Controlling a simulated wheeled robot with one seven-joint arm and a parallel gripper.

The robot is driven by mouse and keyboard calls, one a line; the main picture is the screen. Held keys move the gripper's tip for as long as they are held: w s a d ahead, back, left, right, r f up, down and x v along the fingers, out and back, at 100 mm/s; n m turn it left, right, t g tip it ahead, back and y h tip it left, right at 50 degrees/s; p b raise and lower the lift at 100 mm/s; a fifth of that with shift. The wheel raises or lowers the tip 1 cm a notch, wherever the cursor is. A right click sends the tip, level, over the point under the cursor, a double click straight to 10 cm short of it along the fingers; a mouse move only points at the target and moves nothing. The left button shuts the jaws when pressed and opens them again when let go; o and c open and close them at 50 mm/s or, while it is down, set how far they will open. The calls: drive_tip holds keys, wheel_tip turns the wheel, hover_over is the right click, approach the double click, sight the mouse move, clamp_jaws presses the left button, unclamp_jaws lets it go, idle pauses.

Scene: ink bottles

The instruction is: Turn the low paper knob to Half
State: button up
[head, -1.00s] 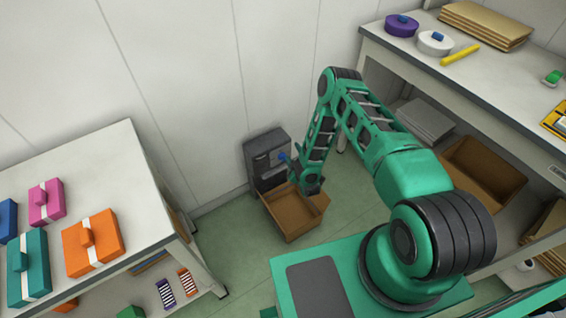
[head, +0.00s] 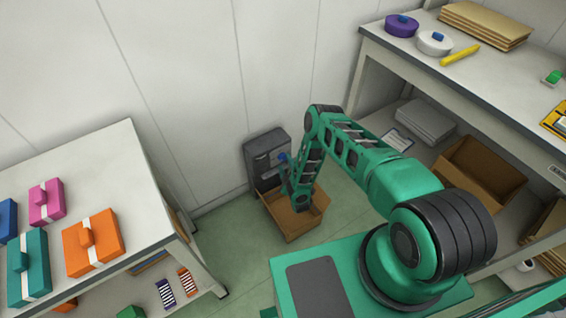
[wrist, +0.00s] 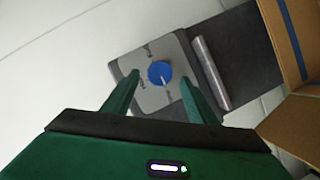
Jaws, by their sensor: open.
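The low paper knob (wrist: 159,72) is a round blue knob with a pale pointer, on a light grey plate (wrist: 168,98) with small dark marks around it. I cannot read the marks. The pointer points toward the lower edge of the wrist view. The plate is on a dark grey unit (head: 262,146) standing on the floor against the wall. My gripper (wrist: 160,80) is open, its two green fingers on either side of the knob in the wrist view. I cannot tell whether they touch it. In the head view my gripper (head: 284,163) is at the unit's front.
A grey bar handle (wrist: 211,72) is beside the plate. An open cardboard box (head: 290,231) stands on the floor before the unit, beneath my arm. A table with coloured boxes (head: 125,150) is at left, a workbench with shelf (head: 400,62) at right.

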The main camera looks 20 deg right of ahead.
sight(283, 157)
drive_tip(key=shift+x, duration=1.5)
drive_tip(key=c, duration=1.1)
drive_tip(key=shift+a, duration=0.15)
